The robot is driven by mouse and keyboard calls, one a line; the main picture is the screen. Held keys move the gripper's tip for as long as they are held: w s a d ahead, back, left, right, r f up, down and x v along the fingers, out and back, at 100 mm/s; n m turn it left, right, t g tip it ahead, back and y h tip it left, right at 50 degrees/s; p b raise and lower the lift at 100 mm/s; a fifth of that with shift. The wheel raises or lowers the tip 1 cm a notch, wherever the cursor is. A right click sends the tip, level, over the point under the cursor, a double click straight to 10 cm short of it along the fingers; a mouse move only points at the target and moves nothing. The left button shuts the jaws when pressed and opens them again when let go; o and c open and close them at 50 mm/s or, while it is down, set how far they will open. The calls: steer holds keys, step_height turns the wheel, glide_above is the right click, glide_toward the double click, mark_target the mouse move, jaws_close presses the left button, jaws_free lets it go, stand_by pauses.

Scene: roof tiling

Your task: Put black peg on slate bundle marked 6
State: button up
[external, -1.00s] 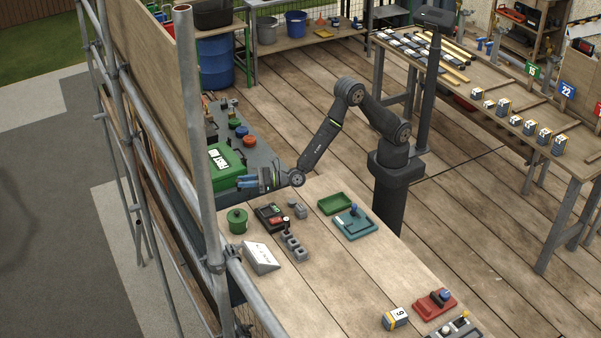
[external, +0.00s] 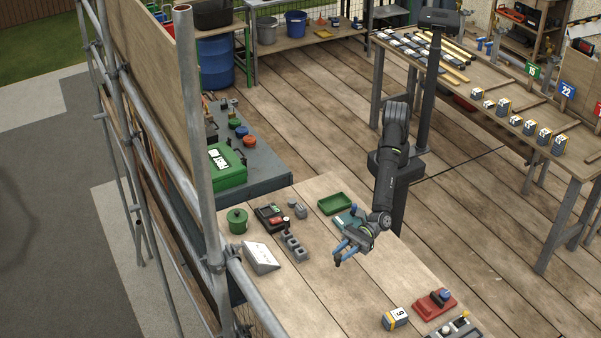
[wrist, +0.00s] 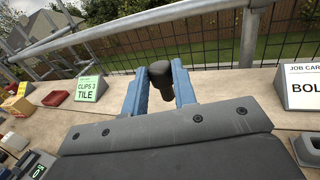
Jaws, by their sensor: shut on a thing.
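The black peg (wrist: 161,78) is held upright between the two blue fingers of my gripper (wrist: 160,92) in the wrist view. In the external view my gripper (external: 341,253) is over the middle of the wooden bench, its fingers pointing down and left, with a small dark tip, likely the peg (external: 337,263), at their end. The slate bundle (external: 396,318) is a grey block with a yellow band and white label near the bench's front edge, right of and nearer than my gripper. Its digit looks like 6 or 9. The peg and bundle are clearly apart.
A red tray (external: 435,304) is right of the bundle. Grey blocks (external: 293,246), a white sloped sign (external: 262,257) and a green pot (external: 237,221) stand left. Bench between gripper and bundle is clear.

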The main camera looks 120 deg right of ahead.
steer(key=s+a+n+g+y, duration=0.1)
steer(key=s+a+n+y, duration=0.15)
steer(key=s+a, duration=0.75)
steer(key=shift+m+y, duration=0.25)
steer(key=shift+s+a+f, duration=0.55)
steer(key=shift+a+f, duration=1.2)
steer(key=shift+a, duration=0.15)
steer(key=shift+s+a+f, duration=0.6)
steer(key=shift+a+f, duration=1.15)
steer(key=shift+a, duration=0.2)
steer(key=shift+s+a+f, duration=0.55)
steer(key=shift+a+f, duration=1.2)
steer(key=shift+a, duration=0.15)
steer(key=shift+f, duration=0.15)
steer(key=o, duration=1)
steer(key=v, duration=1.2)
steer(key=shift+r, duration=0.25)
